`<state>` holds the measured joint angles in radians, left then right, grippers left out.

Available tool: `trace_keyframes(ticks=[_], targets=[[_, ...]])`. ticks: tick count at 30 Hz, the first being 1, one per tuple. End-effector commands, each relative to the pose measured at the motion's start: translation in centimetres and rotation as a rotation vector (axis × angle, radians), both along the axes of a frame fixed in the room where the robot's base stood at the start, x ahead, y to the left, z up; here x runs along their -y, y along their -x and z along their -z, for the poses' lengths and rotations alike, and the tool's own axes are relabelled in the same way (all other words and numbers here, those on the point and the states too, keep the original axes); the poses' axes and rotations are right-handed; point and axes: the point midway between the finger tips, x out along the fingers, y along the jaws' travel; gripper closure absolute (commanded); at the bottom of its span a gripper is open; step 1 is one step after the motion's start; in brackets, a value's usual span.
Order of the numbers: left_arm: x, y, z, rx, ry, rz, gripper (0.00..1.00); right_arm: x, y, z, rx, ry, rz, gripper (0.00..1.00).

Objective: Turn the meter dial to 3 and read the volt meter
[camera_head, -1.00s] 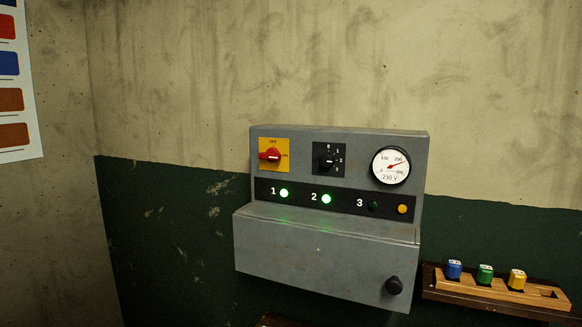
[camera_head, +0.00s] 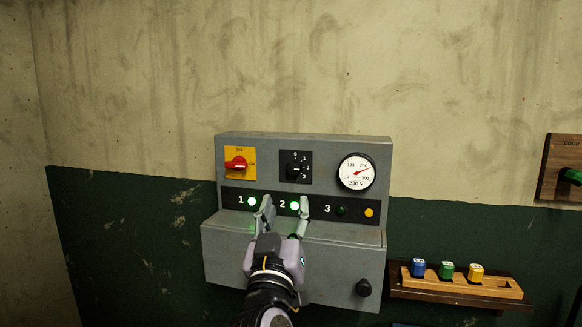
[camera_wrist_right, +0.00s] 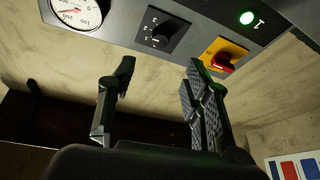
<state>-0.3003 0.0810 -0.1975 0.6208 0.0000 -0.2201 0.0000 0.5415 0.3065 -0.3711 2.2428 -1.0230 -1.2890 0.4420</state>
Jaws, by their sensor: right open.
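The black meter dial (camera_head: 296,169), on a black plate numbered 0 to 3, sits in the upper middle of the grey panel box (camera_head: 226,188). Its exact setting is too small to tell. My right gripper (camera_head: 284,207) is open and empty, below the dial and in front of the lamp row. In the wrist view the dial (camera_wrist_right: 159,33) and volt meter (camera_wrist_right: 77,12) appear beyond the open fingers (camera_wrist_right: 160,78). My left gripper is not in view.
A red switch (camera_head: 236,164) on a yellow plate is left of the dial. Lamps 1 (camera_head: 253,201) and 2 (camera_head: 294,205) glow green; lamp 3 (camera_head: 341,210) is dark. A wooden rack (camera_head: 508,291) with coloured blocks is at right. A black knob (camera_head: 363,288) protrudes from the box's lower front.

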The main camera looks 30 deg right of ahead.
Motion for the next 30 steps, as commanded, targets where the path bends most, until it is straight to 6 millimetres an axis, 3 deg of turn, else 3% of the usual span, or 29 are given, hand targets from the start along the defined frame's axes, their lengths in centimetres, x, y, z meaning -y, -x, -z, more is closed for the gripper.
trace_keyframes(ticks=[1,6,15,30], targets=[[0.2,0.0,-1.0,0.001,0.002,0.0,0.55,0.7,-0.9,-1.0,-0.003,0.006,0.003,0.55],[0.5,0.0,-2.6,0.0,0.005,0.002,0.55,3.1,-3.5,-2.4,-0.002,0.004,0.003,0.55],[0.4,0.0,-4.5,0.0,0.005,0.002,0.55,6.0,-6.9,-3.9,-0.003,0.002,0.0,0.55],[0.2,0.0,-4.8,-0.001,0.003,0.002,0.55,6.7,-7.7,-4.0,-0.001,0.0,-0.002,0.58]])
